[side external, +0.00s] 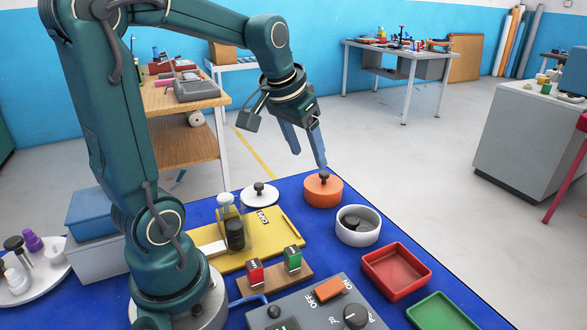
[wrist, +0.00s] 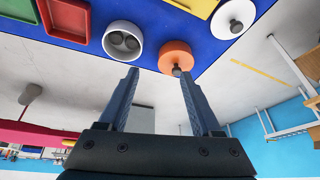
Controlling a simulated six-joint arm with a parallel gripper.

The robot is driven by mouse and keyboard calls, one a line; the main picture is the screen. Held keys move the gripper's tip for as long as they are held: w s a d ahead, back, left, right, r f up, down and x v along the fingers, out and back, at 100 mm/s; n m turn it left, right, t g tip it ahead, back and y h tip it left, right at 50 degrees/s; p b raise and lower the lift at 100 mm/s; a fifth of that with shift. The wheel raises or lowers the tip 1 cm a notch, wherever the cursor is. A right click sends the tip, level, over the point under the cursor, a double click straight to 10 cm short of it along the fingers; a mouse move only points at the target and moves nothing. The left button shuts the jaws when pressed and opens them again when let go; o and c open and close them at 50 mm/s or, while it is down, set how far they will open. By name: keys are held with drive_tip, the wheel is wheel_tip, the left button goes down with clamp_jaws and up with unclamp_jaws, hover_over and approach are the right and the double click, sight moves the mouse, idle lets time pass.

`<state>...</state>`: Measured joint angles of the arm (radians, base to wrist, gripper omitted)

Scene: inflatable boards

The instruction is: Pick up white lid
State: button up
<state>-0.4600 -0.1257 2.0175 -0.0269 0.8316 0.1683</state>
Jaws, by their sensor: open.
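The white lid (side external: 259,195) is a round disc with a black knob. It lies at the back edge of the blue table, left of the orange pot, and in the wrist view the white lid (wrist: 233,20) is at the upper right. My gripper (side external: 308,159) is open and empty, its fingers pointing down above and slightly left of the orange pot (side external: 323,191). In the wrist view my gripper (wrist: 159,72) has its right fingertip near the black knob of the orange pot (wrist: 174,53). The white lid is outside the finger gap.
A white bowl (side external: 371,232) with dark contents stands right of the orange pot. A yellow board (side external: 284,238) with bottles lies in front of the lid. Red (side external: 428,263) and green trays and a grey switch panel are nearer the front. Air around the gripper is free.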

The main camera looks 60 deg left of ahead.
drive_tip(key=a+f+n+g, duration=0.25)
drive_tip(key=a+f, duration=0.35)
drive_tip(key=a, duration=0.5)
drive_tip(key=n, duration=0.3)
hover_over(258, 184)
drive_tip(key=shift+g+h, duration=0.35)
drive_tip(key=shift+h, duration=0.05)
drive_tip(key=f, duration=0.3)
drive_tip(key=d+f, duration=0.1)
drive_tip(key=shift+s+f, duration=0.15)
drive_tip(key=shift+s, duration=0.15)
drive_tip(key=shift+w+a+f, duration=0.15)
drive_tip(key=shift+f, duration=1.05)
drive_tip(key=shift+w+a+f, duration=0.1)
drive_tip(key=shift+a+f, duration=0.05)
drive_tip(key=shift+f, duration=1)
clamp_jaws()
